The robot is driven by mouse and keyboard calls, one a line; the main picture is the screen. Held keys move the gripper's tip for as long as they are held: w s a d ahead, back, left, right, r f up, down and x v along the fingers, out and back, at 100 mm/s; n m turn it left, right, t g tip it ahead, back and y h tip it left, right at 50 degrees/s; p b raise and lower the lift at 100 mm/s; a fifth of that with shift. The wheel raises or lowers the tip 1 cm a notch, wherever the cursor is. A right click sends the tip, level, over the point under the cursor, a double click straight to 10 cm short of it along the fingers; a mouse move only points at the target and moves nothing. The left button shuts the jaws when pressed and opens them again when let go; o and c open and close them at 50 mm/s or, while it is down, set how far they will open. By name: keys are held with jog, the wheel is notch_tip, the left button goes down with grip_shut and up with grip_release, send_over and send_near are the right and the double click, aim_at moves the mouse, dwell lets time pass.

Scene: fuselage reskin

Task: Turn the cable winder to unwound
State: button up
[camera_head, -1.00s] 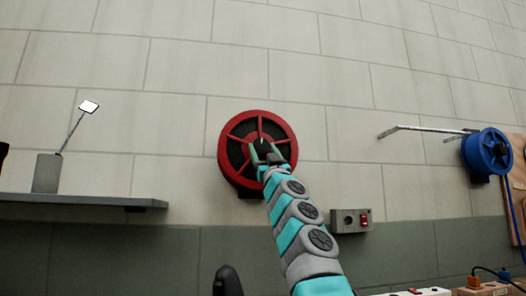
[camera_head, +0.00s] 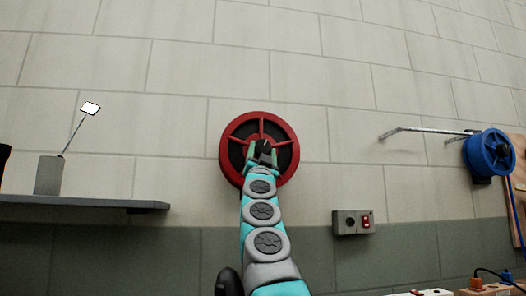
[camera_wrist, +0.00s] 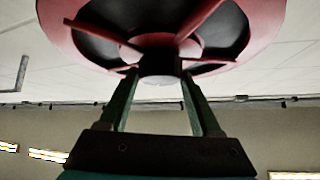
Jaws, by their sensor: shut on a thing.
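The cable winder is a red spoked reel (camera_head: 229,150) with a dark inside, mounted on the block wall in the middle of the head view. My gripper (camera_head: 261,152) is in front of its centre. In the wrist view, the red reel (camera_wrist: 265,22) fills the top, and my gripper's two green fingers (camera_wrist: 160,80) are shut on the dark central knob (camera_wrist: 160,66) of the winder. The arm hides the lower part of the reel in the head view.
A blue reel (camera_head: 488,153) hangs at the right beside a metal bracket (camera_head: 425,131). A switch box (camera_head: 352,222) is on the wall at lower right. A grey shelf (camera_head: 90,203) at left bears a grey box (camera_head: 49,175) with a thin stalk.

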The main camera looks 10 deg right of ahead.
jog(key=shift+f, duration=0.1)
jog(key=o, duration=1.4)
jog(key=shift+b+v, duration=3.9)
jog(key=shift+b, duration=0.2)
